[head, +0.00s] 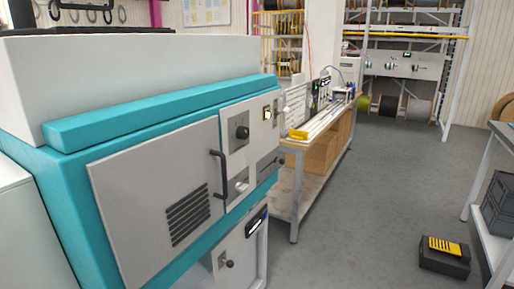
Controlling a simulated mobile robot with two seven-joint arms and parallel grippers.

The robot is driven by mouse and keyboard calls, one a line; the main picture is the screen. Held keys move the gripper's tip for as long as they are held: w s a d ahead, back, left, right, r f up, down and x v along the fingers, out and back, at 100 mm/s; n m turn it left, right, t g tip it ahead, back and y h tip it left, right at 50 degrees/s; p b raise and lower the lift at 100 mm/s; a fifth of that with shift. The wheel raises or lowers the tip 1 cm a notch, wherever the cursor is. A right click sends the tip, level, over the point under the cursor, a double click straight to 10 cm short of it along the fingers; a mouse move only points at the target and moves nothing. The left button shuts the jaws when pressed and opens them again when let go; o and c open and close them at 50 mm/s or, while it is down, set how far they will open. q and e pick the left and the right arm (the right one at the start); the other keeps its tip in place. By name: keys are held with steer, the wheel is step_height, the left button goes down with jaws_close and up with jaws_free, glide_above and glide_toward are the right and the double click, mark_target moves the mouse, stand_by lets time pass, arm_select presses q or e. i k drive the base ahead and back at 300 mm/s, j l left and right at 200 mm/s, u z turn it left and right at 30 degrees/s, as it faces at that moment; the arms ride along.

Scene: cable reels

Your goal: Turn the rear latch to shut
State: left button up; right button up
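A teal and white machine (150,127) fills the left of the head view. Its front has a grey door (150,195) with dark vent slots and a black bar handle (218,182); the door looks closed. Beside the door a light panel carries a round dark knob (242,132) and a pale lever-like fitting (240,186). Another small dark knob (229,263) sits lower down. A small dark fitting (281,161) shows at the panel's far edge. I cannot tell which of these is the rear latch, or its position. Neither gripper is in view.
A workbench (293,196) with a yellow-ended rail stands beyond the machine. Shelving with cable reels (418,110) is at the back. A black case with a yellow top (444,256) lies on the floor by a table at right. The grey floor between is clear.

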mark_target(240, 187)
steer(key=u, duration=0.4)
steer(key=i+l+u, duration=0.25)
steer(key=l+u, duration=0.25)
steer(key=i+l+u, duration=0.1)
steer(key=l+u, duration=0.15)
steer(key=l, duration=0.15)
steer(key=i+l+u, duration=0.15)
steer(key=l, duration=0.55)
steer(key=l+u, duration=0.1)
steer(key=l, duration=0.6)
steer(key=i+l+u, duration=0.15)
steer(key=l, duration=0.55)
